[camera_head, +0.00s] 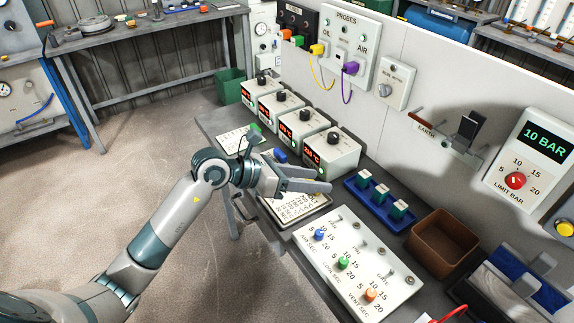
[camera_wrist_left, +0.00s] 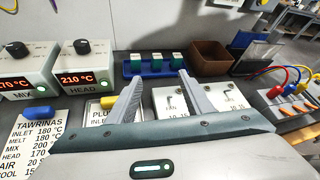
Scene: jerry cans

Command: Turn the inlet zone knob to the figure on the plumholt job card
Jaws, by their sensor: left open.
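Several white zone boxes with black knobs and red displays stand in a row on the bench. The farthest box (camera_head: 262,90) has a label too small to read, so I cannot tell which box is the inlet zone. The nearest, HEAD (camera_wrist_left: 85,80), reads 210 °C, with MIX (camera_wrist_left: 18,85) beside it. A card starting "PLU" (camera_wrist_left: 97,116), with a yellow clip, is mostly hidden behind my left gripper (camera_wrist_left: 161,78). In the head view my left gripper (camera_head: 328,180) is open and empty above the cards, in front of the nearest box. My right gripper is out of view.
A TAWRINAS card (camera_wrist_left: 38,140) with a blue clip lies beside the PLU card. Yellow and purple probe cables hang behind the boxes.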

